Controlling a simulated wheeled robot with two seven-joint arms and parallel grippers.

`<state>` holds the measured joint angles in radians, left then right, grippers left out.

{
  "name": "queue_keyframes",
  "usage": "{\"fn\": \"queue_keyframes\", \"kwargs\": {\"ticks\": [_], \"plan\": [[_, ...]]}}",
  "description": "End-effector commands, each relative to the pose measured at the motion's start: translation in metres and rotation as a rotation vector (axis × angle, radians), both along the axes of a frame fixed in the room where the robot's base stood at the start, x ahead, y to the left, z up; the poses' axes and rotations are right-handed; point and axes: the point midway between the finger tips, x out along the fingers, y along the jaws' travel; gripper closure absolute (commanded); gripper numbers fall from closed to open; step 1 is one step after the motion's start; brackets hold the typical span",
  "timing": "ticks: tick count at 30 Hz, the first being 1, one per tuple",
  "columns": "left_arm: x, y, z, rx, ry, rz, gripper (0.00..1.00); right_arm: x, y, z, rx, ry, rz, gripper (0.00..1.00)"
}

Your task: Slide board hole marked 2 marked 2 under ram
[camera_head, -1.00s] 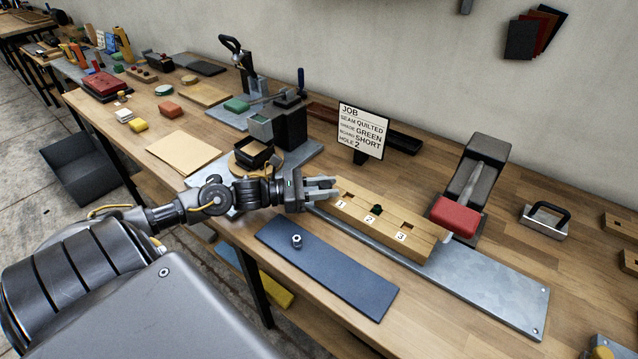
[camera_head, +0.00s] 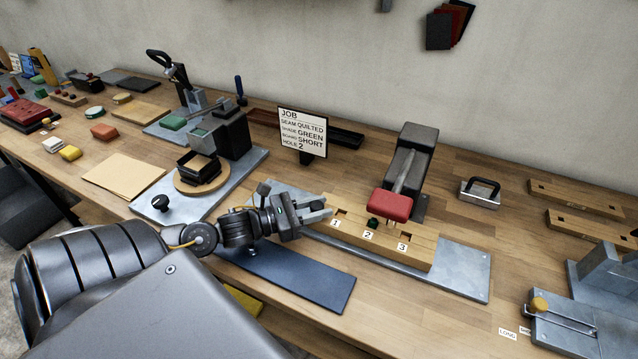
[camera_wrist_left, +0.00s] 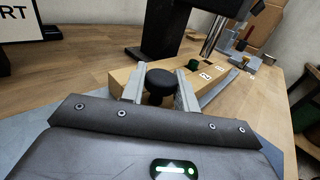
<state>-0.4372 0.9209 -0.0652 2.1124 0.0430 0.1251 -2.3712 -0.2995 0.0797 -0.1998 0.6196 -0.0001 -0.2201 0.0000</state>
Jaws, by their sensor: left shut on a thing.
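The wooden board (camera_head: 420,250), with holes marked 1, 2 and 3, lies along the grey metal plate (camera_head: 465,270). A dark green piece (camera_head: 373,223) sits at hole 2; it also shows in the left wrist view (camera_wrist_left: 221,63). The press (camera_head: 412,160) stands behind the board. A metal rod (camera_wrist_left: 212,35) rises over the board in the left wrist view. My left gripper (camera_head: 326,211) is shut on a black knob (camera_wrist_left: 161,84) at the board's left end. My right gripper is out of view.
A blue mat (camera_head: 310,280) lies in front of the plate, partly behind my left arm. A job sign (camera_head: 303,130) stands behind. A stamp station with a round wooden base (camera_head: 202,185) is left. A handled metal block (camera_head: 480,193) sits right.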

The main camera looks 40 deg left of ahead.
Motion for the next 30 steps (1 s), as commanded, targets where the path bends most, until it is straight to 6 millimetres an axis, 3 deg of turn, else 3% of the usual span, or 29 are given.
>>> {"fn": "queue_keyframes", "kwargs": {"ticks": [4, 5, 9, 20, 30], "plan": [[0.0, -0.002, 0.0, 0.0, -0.001, -0.003, 1.0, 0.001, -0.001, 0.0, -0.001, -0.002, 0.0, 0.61], [0.001, -0.002, 0.0, 0.0, 0.0, -0.004, 0.67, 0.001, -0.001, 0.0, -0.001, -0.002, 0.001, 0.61], [0.001, -0.002, 0.0, 0.0, 0.0, -0.004, 0.49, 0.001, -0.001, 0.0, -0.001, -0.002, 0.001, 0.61], [-0.002, 0.0, -0.001, 0.0, 0.001, -0.003, 0.49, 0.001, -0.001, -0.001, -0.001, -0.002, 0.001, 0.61], [-0.041, 0.021, -0.003, 0.0, 0.006, -0.004, 0.49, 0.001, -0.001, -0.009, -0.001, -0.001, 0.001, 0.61]]}}
